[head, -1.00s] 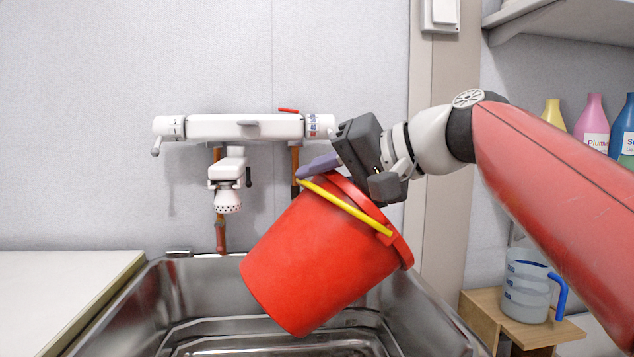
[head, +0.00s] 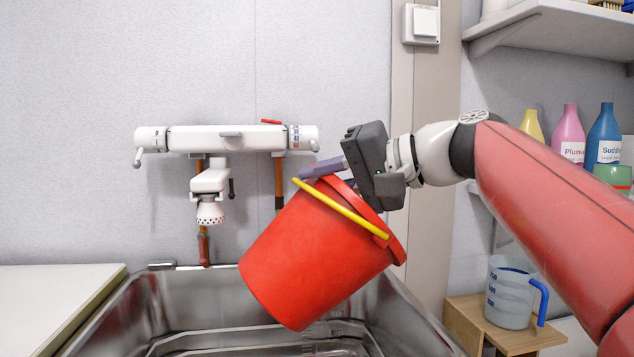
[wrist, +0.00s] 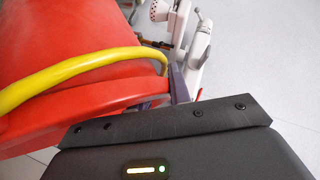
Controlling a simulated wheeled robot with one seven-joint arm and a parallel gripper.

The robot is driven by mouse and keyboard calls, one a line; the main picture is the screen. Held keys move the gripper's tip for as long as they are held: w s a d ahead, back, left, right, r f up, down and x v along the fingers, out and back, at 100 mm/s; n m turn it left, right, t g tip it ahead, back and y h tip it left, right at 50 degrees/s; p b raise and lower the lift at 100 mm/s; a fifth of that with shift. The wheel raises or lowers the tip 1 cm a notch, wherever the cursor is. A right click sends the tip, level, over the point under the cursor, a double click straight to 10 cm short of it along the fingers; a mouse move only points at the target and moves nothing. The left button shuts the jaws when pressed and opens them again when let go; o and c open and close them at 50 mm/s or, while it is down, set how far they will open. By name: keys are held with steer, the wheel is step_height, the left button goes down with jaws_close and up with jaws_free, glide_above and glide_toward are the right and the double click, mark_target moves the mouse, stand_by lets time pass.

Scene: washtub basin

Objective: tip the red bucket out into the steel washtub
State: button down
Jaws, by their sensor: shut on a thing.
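The red bucket (head: 312,258) hangs tilted over the steel washtub (head: 190,318), its base low and to the left, its rim up and to the right. Its yellow handle (head: 338,207) lies across the side near the rim. My gripper (head: 340,172) is shut on the bucket at its upper rim. The bucket's mouth faces away from the head view, so its inside is hidden. In the wrist view the red wall (wrist: 70,40) and the yellow handle (wrist: 80,68) fill the left side.
A white wall tap (head: 225,140) with a spray head (head: 210,212) is behind the bucket, to its left. A pale counter (head: 50,295) is left of the tub. A measuring jug (head: 508,298) stands on a wooden stand at right. Bottles (head: 568,140) stand behind my arm.

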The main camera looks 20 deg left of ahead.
steer(key=shift+m+g+y, duration=0.3)
steer(key=shift+m+y, duration=0.6)
steer(key=shift+w+d+r+p, duration=0.25)
steer(key=shift+w+d+r, duration=0.25)
steer(key=shift+w+d, duration=0.3)
steer(key=shift+w+d+r+p, duration=0.25)
steer(key=shift+w+d+r, duration=0.2)
steer(key=shift+w+d, duration=0.45)
steer(key=shift+w, duration=0.05)
stand_by(0.9)
